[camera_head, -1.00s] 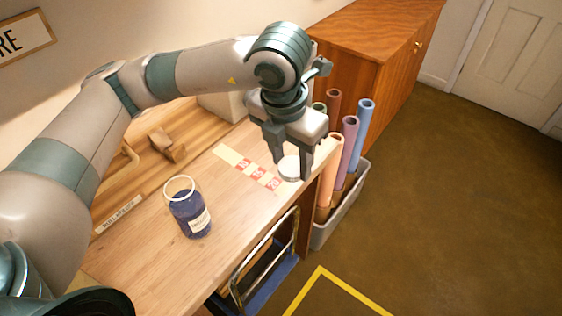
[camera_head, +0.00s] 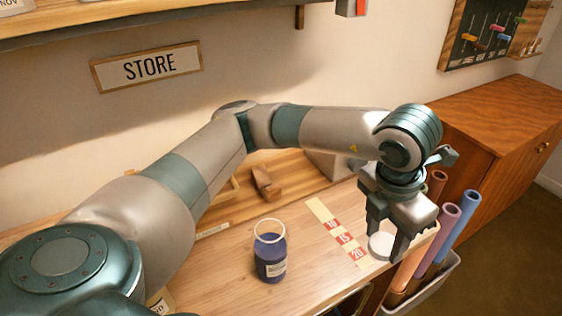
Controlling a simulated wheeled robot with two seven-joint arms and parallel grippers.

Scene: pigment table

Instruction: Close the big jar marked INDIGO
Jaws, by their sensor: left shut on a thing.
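The big jar (camera_head: 271,258) stands upright and open on the wooden table, dark blue inside, with a pale label too small to read. Its clear rim shows at the top, with no lid on it. My left gripper (camera_head: 384,248) is at the table's right end, to the right of the jar and apart from it. It points down and is shut on a round white lid (camera_head: 381,245), which is partly hidden by the fingers. I cannot tell whether the lid touches the table. My right gripper is not in view.
A paper strip with red number squares (camera_head: 338,232) lies between jar and gripper. A wooden block (camera_head: 263,182) lies at the back of the table. A grey bin (camera_head: 438,284) of coloured rolled tubes stands past the right edge. A wooden cabinet (camera_head: 495,160) is beyond.

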